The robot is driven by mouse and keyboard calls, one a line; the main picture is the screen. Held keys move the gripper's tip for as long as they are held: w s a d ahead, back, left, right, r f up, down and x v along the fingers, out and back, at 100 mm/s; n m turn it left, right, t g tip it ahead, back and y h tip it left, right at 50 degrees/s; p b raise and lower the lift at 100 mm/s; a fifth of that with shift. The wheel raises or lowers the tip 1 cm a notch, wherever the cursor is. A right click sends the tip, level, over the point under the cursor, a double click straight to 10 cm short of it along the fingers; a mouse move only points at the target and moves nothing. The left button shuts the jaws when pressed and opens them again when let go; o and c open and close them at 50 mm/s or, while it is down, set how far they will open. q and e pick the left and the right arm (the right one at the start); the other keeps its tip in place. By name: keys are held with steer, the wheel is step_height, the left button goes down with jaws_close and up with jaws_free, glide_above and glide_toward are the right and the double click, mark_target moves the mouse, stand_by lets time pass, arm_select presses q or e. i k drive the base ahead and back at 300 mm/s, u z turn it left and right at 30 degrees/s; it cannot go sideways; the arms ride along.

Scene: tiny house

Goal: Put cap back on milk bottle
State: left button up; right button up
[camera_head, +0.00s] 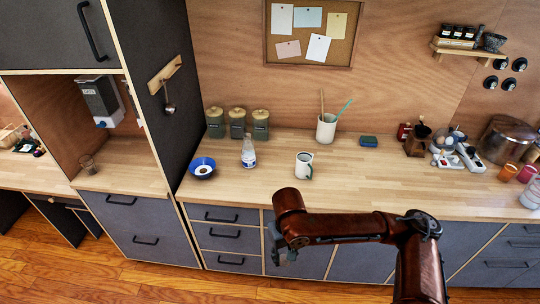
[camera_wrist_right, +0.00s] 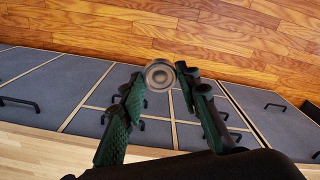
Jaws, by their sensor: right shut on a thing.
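A small clear bottle with a blue and white label (camera_head: 248,157), which looks like the milk bottle, stands upright on the wooden counter. Its mouth is too small to make out. My right gripper (camera_head: 284,252) hangs in front of the drawers, below the counter edge and apart from the bottle, which is further back and to the left. In the right wrist view my right gripper (camera_wrist_right: 160,84) is shut on a round grey cap (camera_wrist_right: 160,75), held between its fingertips. The bottle is outside the wrist view. My left gripper is not in view.
A utensil crock (camera_head: 326,129) stands behind. Another pale bottle (camera_head: 532,194) is at the far right. The front middle of the counter is clear.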

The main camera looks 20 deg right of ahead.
mark_target(248, 150)
steer(key=z, duration=0.8)
steer(key=i, duration=1)
